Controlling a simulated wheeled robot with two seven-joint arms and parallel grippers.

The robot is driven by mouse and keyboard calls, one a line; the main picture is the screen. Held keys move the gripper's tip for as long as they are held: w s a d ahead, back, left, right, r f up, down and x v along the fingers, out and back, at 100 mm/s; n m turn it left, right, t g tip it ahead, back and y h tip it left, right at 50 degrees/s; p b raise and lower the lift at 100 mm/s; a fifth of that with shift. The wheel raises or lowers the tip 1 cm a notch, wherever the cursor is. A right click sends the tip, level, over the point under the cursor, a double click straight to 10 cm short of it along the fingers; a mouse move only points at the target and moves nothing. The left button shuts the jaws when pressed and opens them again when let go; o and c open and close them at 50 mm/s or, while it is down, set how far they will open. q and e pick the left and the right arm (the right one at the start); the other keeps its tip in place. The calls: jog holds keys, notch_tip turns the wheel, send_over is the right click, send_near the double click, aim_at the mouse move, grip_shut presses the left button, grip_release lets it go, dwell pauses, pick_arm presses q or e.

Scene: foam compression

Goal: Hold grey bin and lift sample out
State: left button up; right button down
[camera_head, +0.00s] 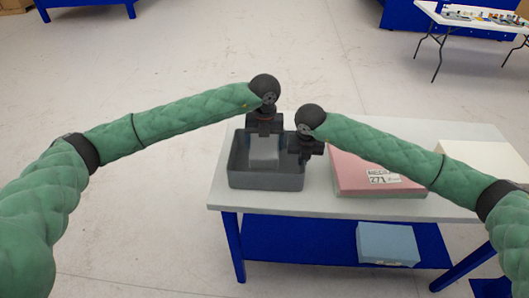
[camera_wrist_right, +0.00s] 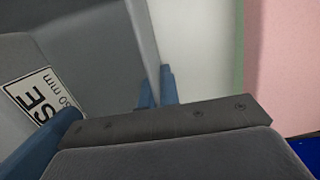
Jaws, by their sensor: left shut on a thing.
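The grey bin (camera_head: 266,181) stands at the left end of the white table. The sample, a lighter grey block (camera_head: 264,155), is inside the bin. My left gripper (camera_head: 264,130) comes down from above and is shut on the sample's top. Whether the sample touches the bin floor cannot be told. My right gripper (camera_head: 303,150) is at the bin's right wall. In the right wrist view its blue fingertips (camera_wrist_right: 157,88) are close together on either side of the bin wall (camera_wrist_right: 146,40). The sample (camera_wrist_right: 25,65), with a partly visible label, shows at the left there.
A pink slab (camera_head: 365,172) with a label lies right of the bin on the white table (camera_head: 300,203). A pale block (camera_head: 485,160) is at the table's right end. A light blue box (camera_head: 387,243) sits on the lower shelf. The space above the bin is occupied by both my wrists.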

aim_at(264, 141)
pick_arm(q)
jog(key=shift+r, duration=1.7)
pick_arm(e)
jog(key=c, duration=1.6)
grip_release()
jog(key=shift+o, duration=0.2)
jog(key=r, duration=0.4)
jog(key=s+r, duration=0.1)
jog(key=r, duration=0.7)
jog(key=shift+s, duration=0.35)
